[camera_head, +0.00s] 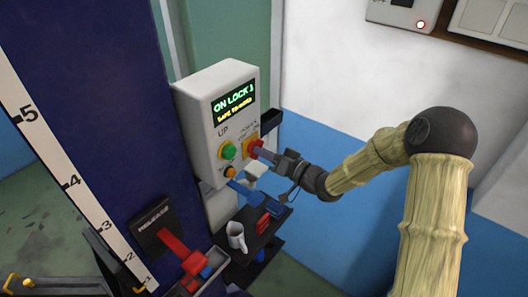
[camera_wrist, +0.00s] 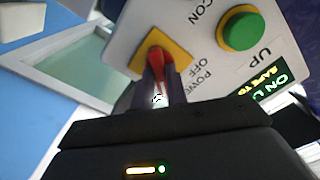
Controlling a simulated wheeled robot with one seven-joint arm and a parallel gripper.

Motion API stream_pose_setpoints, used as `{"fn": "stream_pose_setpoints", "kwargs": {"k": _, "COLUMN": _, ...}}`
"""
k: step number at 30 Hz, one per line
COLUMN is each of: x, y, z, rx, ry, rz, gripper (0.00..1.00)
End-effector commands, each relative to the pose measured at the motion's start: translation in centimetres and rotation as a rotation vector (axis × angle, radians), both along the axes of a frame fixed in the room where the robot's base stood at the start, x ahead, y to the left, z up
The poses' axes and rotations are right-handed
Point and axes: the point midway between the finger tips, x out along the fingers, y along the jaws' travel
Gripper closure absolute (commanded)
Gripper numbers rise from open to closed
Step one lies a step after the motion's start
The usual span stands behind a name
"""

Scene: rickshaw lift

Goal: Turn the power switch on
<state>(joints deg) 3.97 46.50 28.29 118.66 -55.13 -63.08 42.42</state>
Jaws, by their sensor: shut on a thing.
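The power switch (camera_head: 252,146) is a red handle on a yellow plate, low on the right of a white control box (camera_head: 196,112). The power switch (camera_wrist: 157,57) also shows in the wrist view, with the words "POWER" and "OFF" printed beside its plate. My gripper (camera_head: 263,152) reaches it from the right. In the wrist view, the fingers of my gripper (camera_wrist: 159,82) are shut on the red handle, one on each side. The fingers hide the lower part of the handle.
A green UP button (camera_head: 229,151) and an orange button (camera_head: 230,172) sit left of the switch. A lit display (camera_head: 233,103) reads "ON LOCK". Below stands a dark shelf (camera_head: 240,262) with a white mug (camera_head: 236,236). A red release lever (camera_head: 176,246) is at lower left.

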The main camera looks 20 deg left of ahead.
Motion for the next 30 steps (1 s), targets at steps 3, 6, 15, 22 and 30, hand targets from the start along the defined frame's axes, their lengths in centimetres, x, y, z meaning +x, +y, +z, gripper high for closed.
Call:
{"fn": "stream_pose_setpoints", "kwargs": {"k": 3, "x": 0.06, "y": -0.05, "z": 0.0, "rx": 0.006, "ry": 0.017, "rz": -0.002, "gripper": 1.0}}
{"fn": "stream_pose_setpoints", "kwargs": {"k": 6, "x": 0.07, "y": -0.05, "z": -0.01, "rx": 0.008, "ry": 0.021, "rz": -0.002, "gripper": 1.0}}
{"fn": "stream_pose_setpoints", "kwargs": {"k": 15, "x": 0.07, "y": -0.05, "z": -0.03, "rx": 0.008, "ry": 0.021, "rz": -0.002, "gripper": 0.82}}
{"fn": "stream_pose_setpoints", "kwargs": {"k": 22, "x": 0.04, "y": -0.03, "z": -0.02, "rx": 0.009, "ry": 0.02, "rz": -0.001, "gripper": 0.64}}
{"fn": "stream_pose_setpoints", "kwargs": {"k": 30, "x": -0.15, "y": -0.58, "z": -0.09, "rx": 0.008, "ry": 0.018, "rz": -0.001, "gripper": 0.64}}
